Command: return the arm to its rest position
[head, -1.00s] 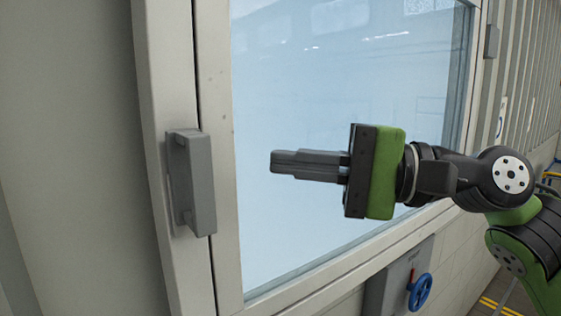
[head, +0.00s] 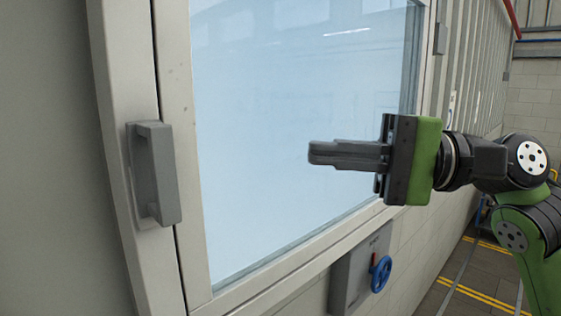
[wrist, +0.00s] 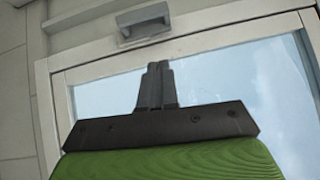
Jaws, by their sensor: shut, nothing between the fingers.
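My gripper (head: 314,153) is shut and empty, its dark fingers together and pointing left in the head view. It is held in front of the glass pane, apart from the grey handle (head: 156,174) on the frame at the left. In the wrist view the shut fingers (wrist: 157,66) stand in the middle, below the handle (wrist: 144,25) in the picture, with clear space between them. My green and black arm reaches in from the right of the head view.
A large framed window (head: 290,110) in a pale wall fills the left and middle. Below it is a grey box (head: 352,272) with a blue handwheel (head: 381,273). The floor (head: 478,275) with yellow lines shows at the lower right.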

